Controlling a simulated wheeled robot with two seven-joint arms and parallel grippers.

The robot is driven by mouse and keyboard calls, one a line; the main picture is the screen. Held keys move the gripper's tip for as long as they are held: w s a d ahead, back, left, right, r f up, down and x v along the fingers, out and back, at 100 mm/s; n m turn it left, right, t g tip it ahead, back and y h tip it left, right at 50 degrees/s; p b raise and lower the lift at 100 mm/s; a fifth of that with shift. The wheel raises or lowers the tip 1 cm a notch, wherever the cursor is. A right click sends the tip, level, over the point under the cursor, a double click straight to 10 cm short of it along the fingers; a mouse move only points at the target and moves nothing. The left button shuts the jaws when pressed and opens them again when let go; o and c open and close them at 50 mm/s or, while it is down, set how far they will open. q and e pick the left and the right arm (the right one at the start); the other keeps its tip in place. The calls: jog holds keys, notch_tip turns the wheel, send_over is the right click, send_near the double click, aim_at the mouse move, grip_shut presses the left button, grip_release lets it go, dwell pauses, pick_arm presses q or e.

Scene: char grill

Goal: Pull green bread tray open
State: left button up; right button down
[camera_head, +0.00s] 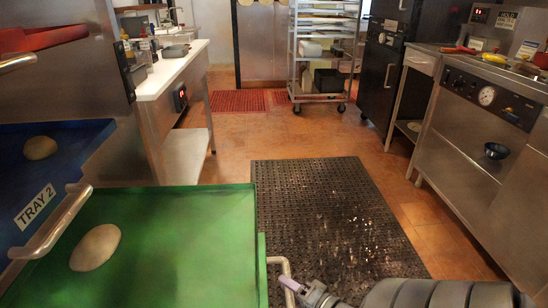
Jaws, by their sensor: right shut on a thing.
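The green bread tray (185,225) stretches across the lower left, with one round piece of dough (95,247) on its left part. A pale bent handle (283,262) stands out from the tray's right side. My right gripper (290,285) is at the bottom centre, its pale fingertip at this handle and shut on it. The dark arm behind it runs off to the lower right. The near end of the green tray is cut off by the frame. My left gripper is not in view.
A blue tray (85,140) labelled TRAY 2, with dough and a metal bar handle (50,225), is above left; a red tray (45,38) is higher. A white counter (172,75) stands behind. A black mat (325,215) covers clear floor; a steel cooking unit (470,140) lines the right.

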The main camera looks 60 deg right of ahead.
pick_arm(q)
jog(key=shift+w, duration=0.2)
pick_arm(e)
jog(key=shift+s+d, duration=0.15)
jog(key=shift+s, duration=0.1)
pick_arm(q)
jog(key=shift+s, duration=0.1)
pick_arm(e)
jog(key=c, duration=0.5)
grip_release()
jog(key=shift+c, duration=0.2)
pick_arm(q)
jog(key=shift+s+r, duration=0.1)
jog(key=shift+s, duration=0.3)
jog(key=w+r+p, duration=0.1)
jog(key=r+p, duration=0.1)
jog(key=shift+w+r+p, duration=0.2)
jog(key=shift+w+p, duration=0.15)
jog(key=shift+p, duration=0.05)
pick_arm(e)
jog(key=s+a+r, duration=0.1)
jog(key=s, duration=0.8)
jog(key=shift+s+a+r, duration=0.15)
jog(key=shift+s, duration=0.2)
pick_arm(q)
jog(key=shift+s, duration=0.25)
